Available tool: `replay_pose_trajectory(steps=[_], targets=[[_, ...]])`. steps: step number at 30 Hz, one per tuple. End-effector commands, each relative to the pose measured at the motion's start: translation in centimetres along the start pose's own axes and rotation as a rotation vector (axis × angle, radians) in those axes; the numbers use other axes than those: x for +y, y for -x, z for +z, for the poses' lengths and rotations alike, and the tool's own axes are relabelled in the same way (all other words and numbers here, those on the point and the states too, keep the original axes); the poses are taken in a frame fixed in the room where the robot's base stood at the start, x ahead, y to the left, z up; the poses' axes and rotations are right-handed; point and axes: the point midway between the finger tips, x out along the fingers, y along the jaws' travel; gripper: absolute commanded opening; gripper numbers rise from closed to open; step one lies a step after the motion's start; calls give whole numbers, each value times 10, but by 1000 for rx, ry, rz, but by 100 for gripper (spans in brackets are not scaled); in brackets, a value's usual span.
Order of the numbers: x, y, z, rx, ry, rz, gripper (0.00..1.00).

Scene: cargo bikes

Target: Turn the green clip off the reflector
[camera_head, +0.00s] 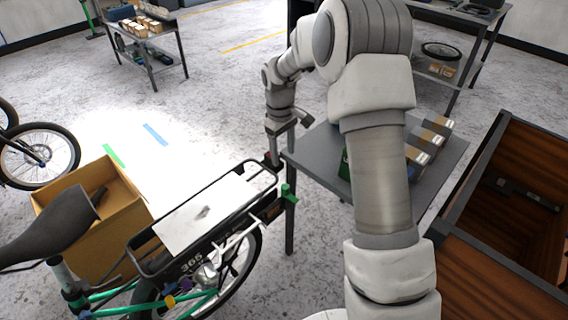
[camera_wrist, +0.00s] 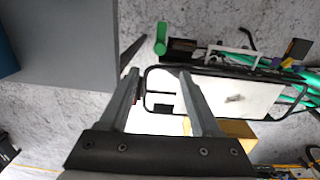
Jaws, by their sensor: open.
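The green clip (camera_head: 287,193) sticks out beside the rear right corner of the bike's black rack, next to a dark block (camera_head: 272,211). In the wrist view the green clip (camera_wrist: 161,38) stands upright beyond my fingertips, beside the dark block (camera_wrist: 182,46). My gripper (camera_head: 272,160) is above the rear end of the rack, apart from the clip. In the wrist view my gripper (camera_wrist: 158,74) is open, with the rack's end between and below its fingers. A small red patch (camera_wrist: 136,98) shows by the left finger. I cannot tell which part is the reflector.
The bike's rack (camera_head: 150,265) carries a white panel. A cardboard box (camera_head: 120,205) stands beyond it. A grey table (camera_head: 440,170) with small boxes stands right of my gripper, partly hidden by my arm. A wooden cargo box (camera_head: 515,215) is at the right.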

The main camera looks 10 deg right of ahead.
Motion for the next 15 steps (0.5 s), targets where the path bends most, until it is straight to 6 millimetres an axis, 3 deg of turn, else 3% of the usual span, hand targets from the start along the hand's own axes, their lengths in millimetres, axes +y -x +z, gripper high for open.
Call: replay_pose_trajectory(steps=[6, 15], targets=[[0, 22, -1, 2, 0, 0, 64], [0, 24, -1, 1, 0, 0, 64]])
